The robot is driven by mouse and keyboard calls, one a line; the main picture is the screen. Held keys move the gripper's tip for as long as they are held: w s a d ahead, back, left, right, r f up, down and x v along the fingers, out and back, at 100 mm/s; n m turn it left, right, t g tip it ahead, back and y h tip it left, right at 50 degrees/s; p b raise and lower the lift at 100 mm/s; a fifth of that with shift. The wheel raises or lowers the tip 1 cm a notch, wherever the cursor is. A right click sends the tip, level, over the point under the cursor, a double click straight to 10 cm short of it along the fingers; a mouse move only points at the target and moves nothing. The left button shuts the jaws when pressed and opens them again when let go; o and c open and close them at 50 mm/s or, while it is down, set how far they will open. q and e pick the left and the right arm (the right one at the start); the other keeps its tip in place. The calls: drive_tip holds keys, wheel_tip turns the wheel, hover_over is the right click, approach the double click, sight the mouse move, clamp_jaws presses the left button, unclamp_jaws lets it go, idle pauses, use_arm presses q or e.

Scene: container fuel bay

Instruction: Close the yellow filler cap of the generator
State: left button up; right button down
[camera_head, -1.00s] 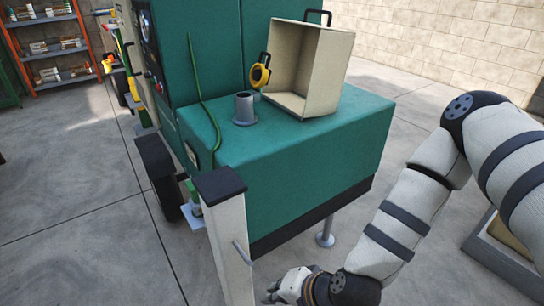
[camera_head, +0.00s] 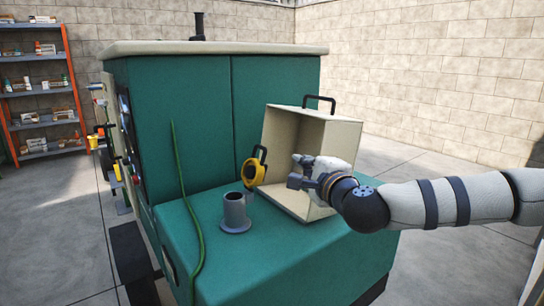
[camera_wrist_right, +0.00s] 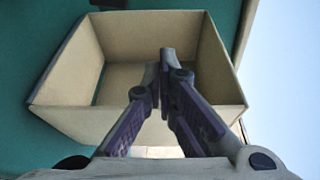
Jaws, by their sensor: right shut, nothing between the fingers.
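The yellow filler cap (camera_head: 252,171) with a black loop stands open, tipped up on edge behind and to the right of the grey filler neck (camera_head: 235,211). The neck is uncovered and rises from the green generator deck (camera_head: 270,270). My right gripper (camera_head: 294,172) is shut and empty, in front of the beige box-shaped cover and a little right of the cap, apart from it in the picture. The wrist view shows its fingers (camera_wrist_right: 167,62) together before the cover's hollow; the cap does not show there. My left gripper is not in view.
The beige cover (camera_head: 341,165) stands open on its side on the deck, with a black handle (camera_head: 319,99) on top. A green hose (camera_head: 190,215) runs down left of the neck. The tall green housing (camera_head: 215,120) rises behind. Deck space before the neck is clear.

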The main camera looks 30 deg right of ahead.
sight(256, 165)
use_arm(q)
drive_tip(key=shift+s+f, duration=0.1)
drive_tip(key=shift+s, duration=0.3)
use_arm(e)
drive_tip(key=w+a, duration=0.2)
drive_tip(key=w, duration=0.6)
drive_tip(key=shift+a, duration=0.2)
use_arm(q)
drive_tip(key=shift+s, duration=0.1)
use_arm(e)
drive_tip(key=shift+w, duration=0.2)
